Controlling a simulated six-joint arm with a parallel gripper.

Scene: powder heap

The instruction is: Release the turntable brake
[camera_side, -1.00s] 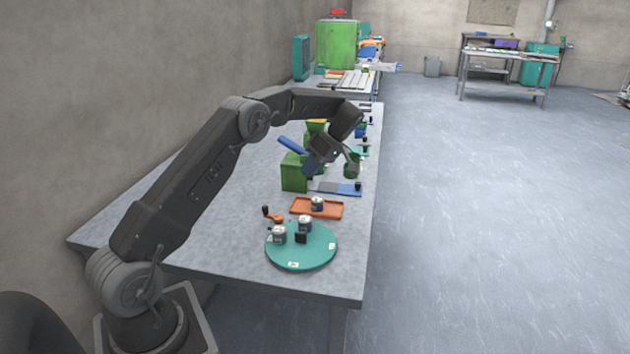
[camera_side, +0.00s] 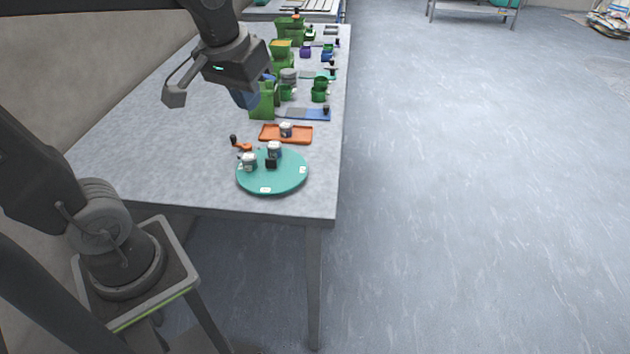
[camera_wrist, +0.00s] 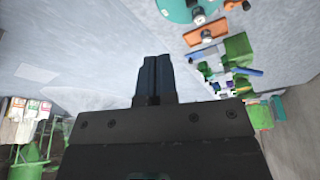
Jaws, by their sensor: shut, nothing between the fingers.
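The teal turntable (camera_side: 272,184) is a round disc near the front end of the table. It carries two grey jars and a black block. An orange lever with a black knob (camera_side: 240,144), which looks like the brake, lies beside the disc at its back left. In the wrist view, the turntable (camera_wrist: 178,12) is cut by the top edge, and the orange lever (camera_wrist: 232,5) shows right of it. My gripper (camera_side: 246,100) is above the table, behind and left of the lever, and apart from it. In the wrist view, its blue fingers (camera_wrist: 157,66) are together and empty.
An orange tray (camera_side: 297,138) with one jar sits just behind the turntable. A green block (camera_side: 263,103), a grey-blue slide (camera_side: 303,114) and several green items stand farther back. The left side of the table (camera_side: 150,140) is clear.

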